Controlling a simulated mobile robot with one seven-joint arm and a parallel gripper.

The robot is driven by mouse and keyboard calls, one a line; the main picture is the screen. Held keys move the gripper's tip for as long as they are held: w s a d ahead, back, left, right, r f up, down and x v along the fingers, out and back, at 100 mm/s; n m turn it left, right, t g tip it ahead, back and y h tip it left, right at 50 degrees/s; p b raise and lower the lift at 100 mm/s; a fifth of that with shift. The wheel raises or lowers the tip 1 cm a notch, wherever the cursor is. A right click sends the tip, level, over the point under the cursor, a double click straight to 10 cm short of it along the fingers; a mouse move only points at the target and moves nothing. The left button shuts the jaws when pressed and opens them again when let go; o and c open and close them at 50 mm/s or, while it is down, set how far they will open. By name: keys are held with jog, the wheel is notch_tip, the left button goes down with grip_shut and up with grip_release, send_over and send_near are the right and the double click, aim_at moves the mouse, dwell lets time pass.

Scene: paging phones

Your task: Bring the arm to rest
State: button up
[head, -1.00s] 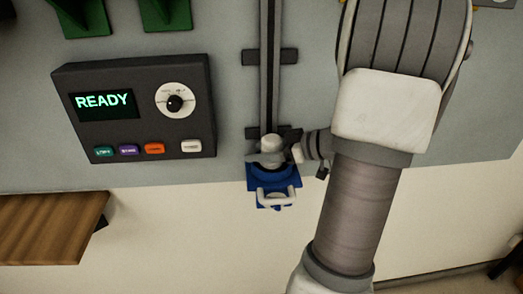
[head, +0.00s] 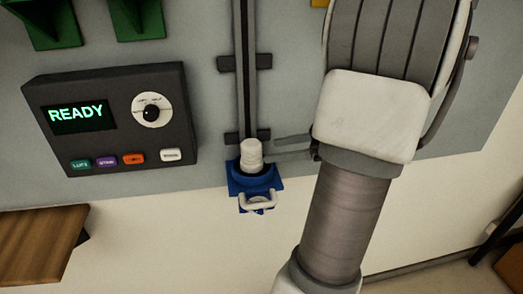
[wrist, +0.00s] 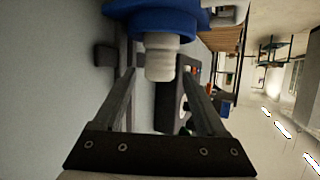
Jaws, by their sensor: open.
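My gripper (head: 284,147) is open and empty, just right of a white ribbed knob (head: 252,156) in the head view. The knob stands upright in a blue holder (head: 239,181) at the foot of a dark vertical rail (head: 246,70). In the wrist view the open fingers (wrist: 158,74) point toward the knob (wrist: 162,62), which appears between the tips. The blue holder (wrist: 165,20) is at the top there. My arm hangs across the right of the head view.
A dark control box (head: 115,120) reading READY, with a dial and several coloured buttons, is on the grey panel (head: 205,110) at left. Green brackets (head: 137,18) are above it. A wooden shelf (head: 40,240) juts out at lower left.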

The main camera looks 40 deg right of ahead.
jog(key=shift+s+d+r, duration=0.25)
jog(key=shift+s+d, duration=0.05)
jog(key=shift+s, duration=0.25)
